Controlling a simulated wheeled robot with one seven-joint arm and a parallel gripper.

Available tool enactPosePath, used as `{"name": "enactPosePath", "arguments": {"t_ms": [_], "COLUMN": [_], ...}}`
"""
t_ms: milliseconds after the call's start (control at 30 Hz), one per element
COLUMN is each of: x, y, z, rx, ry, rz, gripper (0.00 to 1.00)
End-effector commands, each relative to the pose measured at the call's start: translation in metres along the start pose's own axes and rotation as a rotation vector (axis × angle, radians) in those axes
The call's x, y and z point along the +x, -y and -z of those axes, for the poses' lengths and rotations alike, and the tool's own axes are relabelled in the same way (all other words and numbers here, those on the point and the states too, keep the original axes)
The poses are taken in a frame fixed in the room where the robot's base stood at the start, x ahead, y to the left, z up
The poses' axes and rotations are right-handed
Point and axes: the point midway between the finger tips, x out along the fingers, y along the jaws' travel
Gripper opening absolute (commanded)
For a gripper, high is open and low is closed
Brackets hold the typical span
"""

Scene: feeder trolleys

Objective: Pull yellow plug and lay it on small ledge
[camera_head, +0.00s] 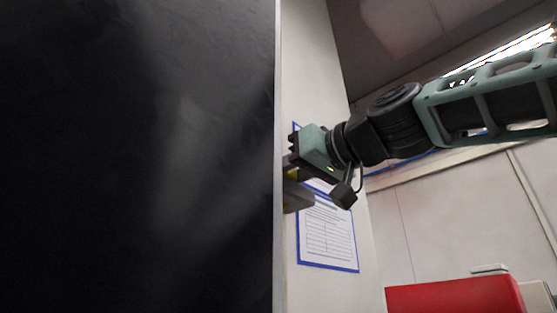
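My gripper (291,159) is near the middle of the head view, at the right edge of a large dark panel. Its green housing and dark fingertips point left toward that panel edge. A small patch of yellow, likely the yellow plug (292,174), shows just below the fingertips. It is mostly hidden, and I cannot tell whether the fingers hold it. A grey block (299,197) sticks out just below the yellow; I cannot tell whether it is the small ledge. The finger gap is too small and covered to read.
The dark panel (140,160) fills the left half and blocks the view there. Behind the gripper stands a pale wall (315,80) with a blue-framed sheet (328,235). A red box (455,297) is at the lower right. The space below the arm looks clear.

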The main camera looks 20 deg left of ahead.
Motion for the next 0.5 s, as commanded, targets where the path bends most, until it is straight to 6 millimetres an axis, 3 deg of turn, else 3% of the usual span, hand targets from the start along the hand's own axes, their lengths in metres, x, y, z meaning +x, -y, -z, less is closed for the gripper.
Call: {"name": "enactPosePath", "arguments": {"t_ms": [267,300,367,500], "x": [-0.0001,-0.0001,-0.0001,0.0], "y": [-0.0001,0.0,-0.0001,-0.0001], "z": [-0.0061,-0.0055,-0.0051,-0.0051], "rx": [0.0,0.0,0.0,0.0], "ry": [0.0,-0.001,0.0,0.0], "rz": [0.0,0.0,0.0,0.0], "gripper": [0.0,0.36,0.52,0.56]}}
